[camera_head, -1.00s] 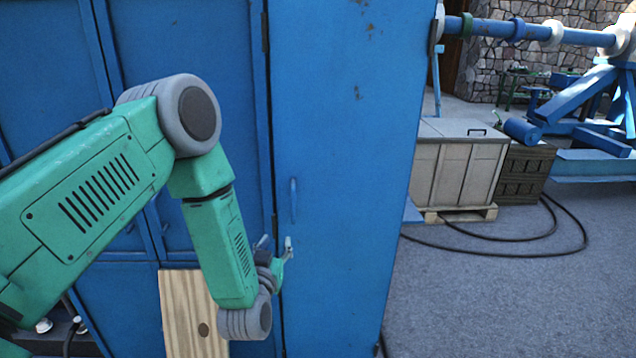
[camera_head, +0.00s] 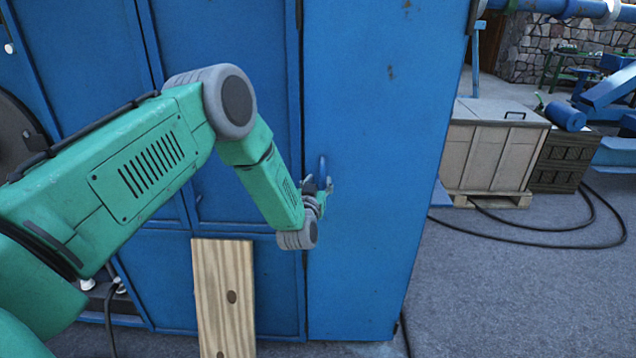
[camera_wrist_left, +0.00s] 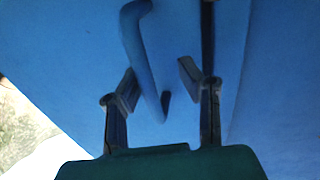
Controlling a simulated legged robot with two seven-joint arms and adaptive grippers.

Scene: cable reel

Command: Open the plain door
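The plain blue door (camera_head: 375,110) stands upright in the head view, right of a dark seam, and looks closed. Its small blue vertical handle (camera_head: 322,167) is near the seam. My left gripper (camera_head: 319,186) is at the handle, covering its lower part in the head view. In the left wrist view, the handle (camera_wrist_left: 148,60) lies between the two fingers of my left gripper (camera_wrist_left: 157,82). The fingers are apart, with gaps visible beside the handle. My right gripper is in neither view.
Panelled blue doors (camera_head: 215,90) are left of the seam. A wooden board (camera_head: 223,300) leans against the cabinet below my left arm. Pale crates (camera_head: 490,150) and a black cable (camera_head: 540,228) are at right.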

